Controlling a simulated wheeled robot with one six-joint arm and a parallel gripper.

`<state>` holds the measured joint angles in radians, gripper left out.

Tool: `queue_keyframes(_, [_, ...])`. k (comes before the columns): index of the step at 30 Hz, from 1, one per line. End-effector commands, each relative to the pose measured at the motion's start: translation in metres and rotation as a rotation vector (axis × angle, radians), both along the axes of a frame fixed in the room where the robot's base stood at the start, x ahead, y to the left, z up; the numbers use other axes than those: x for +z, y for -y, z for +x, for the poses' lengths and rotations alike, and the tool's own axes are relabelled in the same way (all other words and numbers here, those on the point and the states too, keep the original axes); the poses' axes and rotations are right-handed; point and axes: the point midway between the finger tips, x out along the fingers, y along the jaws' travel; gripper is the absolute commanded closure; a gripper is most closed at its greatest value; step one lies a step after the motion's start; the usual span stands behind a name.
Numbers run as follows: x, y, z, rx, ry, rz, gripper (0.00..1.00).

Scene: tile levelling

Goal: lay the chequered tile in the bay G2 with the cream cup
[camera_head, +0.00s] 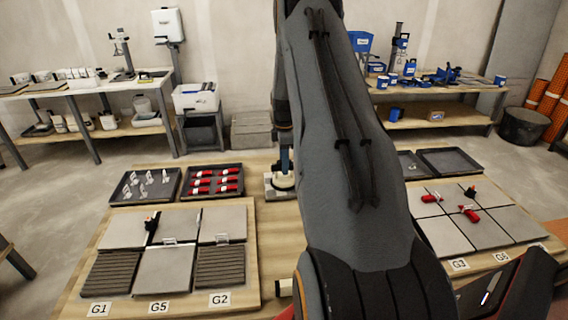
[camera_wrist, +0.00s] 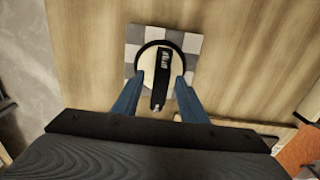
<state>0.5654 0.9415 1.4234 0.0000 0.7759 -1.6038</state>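The chequered tile (camera_wrist: 193,43), grey and white, lies on bare wood in the wrist view. It shows in the head view (camera_head: 271,194) beside the dark trays. The cream cup (camera_wrist: 149,62), a round disc with a dark rim and a black handle, sits on the tile. My gripper (camera_wrist: 160,80) is over the cup with its blue fingers apart, one on each side of the handle. Cream surface shows between fingers and handle. Bay G2 (camera_head: 222,265) is a ribbed, empty bed at the front right of the left board, behind its label (camera_head: 220,299).
Bay G1 (camera_head: 110,272) is also ribbed and empty; a plain tile (camera_head: 163,272) fills G5. Small clips stand at the joints. Trays hold white clips (camera_head: 146,186) and red pieces (camera_head: 213,181). My arm hides the table's middle. Another tiled board (camera_head: 443,236) is at right.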

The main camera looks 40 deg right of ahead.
Motion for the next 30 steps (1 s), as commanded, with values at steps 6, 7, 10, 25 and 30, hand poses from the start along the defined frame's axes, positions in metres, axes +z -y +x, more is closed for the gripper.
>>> queue_keyframes(6, [0.009, 0.0, 0.001, 0.0, 0.001, -0.001, 0.61])
queue_keyframes(7, [0.012, 0.0, 0.001, 0.0, 0.001, -0.001, 0.61])
queue_keyframes(10, [0.027, 0.0, 0.001, 0.0, 0.003, -0.002, 0.61])
queue_keyframes(25, [0.078, 0.0, 0.0, 0.0, 0.0, 0.0, 0.61])
queue_keyframes(30, [0.08, -0.006, 0.0, -0.009, 0.001, -0.001, 0.61])
